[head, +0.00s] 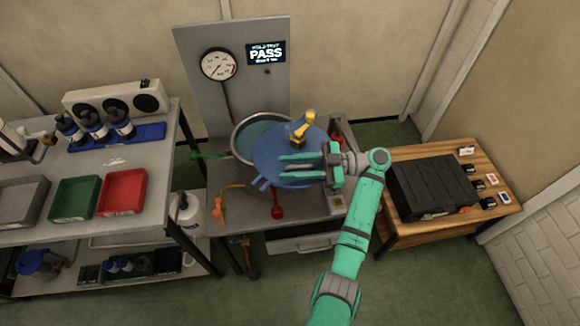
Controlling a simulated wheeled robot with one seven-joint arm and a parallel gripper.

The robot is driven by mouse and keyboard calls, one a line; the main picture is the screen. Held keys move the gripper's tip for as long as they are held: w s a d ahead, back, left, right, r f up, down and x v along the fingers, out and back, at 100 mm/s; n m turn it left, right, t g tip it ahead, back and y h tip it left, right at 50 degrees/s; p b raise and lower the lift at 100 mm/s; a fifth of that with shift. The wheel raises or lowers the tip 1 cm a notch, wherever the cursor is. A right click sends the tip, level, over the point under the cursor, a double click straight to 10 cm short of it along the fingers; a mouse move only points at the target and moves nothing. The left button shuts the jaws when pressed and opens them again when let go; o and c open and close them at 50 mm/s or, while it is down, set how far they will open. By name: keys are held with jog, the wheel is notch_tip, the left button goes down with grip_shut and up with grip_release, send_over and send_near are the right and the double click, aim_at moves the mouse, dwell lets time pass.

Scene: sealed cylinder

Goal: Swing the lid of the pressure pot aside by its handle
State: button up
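The pressure pot (236,143) stands on the bench, its round metal rim and teal inside partly uncovered at the upper left. Its blue lid (265,150) sits off to the right of the opening and overlaps only part of it. A yellow-and-dark fitting (304,125) stands up at the lid's far edge. Blue prongs (263,184) stick out at the lid's near left edge. My gripper (282,165) is over the lid from the right, its two green fingers apart and pointing left. I see no handle clearly between them; the arm and fingers hide part of the lid.
A panel with a gauge (219,65) and a display reading PASS (266,53) stands behind. Green (210,155) and red (277,204) levers flank the pot. A shelf with trays (122,190) is left; a wooden table with a black case (435,190) is right.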

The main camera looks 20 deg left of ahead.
jog(key=shift+w+r, duration=0.15)
jog(key=shift+r, duration=0.35)
jog(key=r, duration=0.2)
jog(key=shift+s+a+r, duration=0.15)
jog(key=shift+s+r, duration=0.15)
jog(key=shift+s, duration=0.05)
jog(key=s+d+r, duration=0.3)
jog(key=s+r, duration=0.6)
jog(key=s, duration=0.4)
jog(key=shift+d+r, duration=0.2)
jog(key=shift+r, duration=0.05)
jog(key=shift+s, duration=0.1)
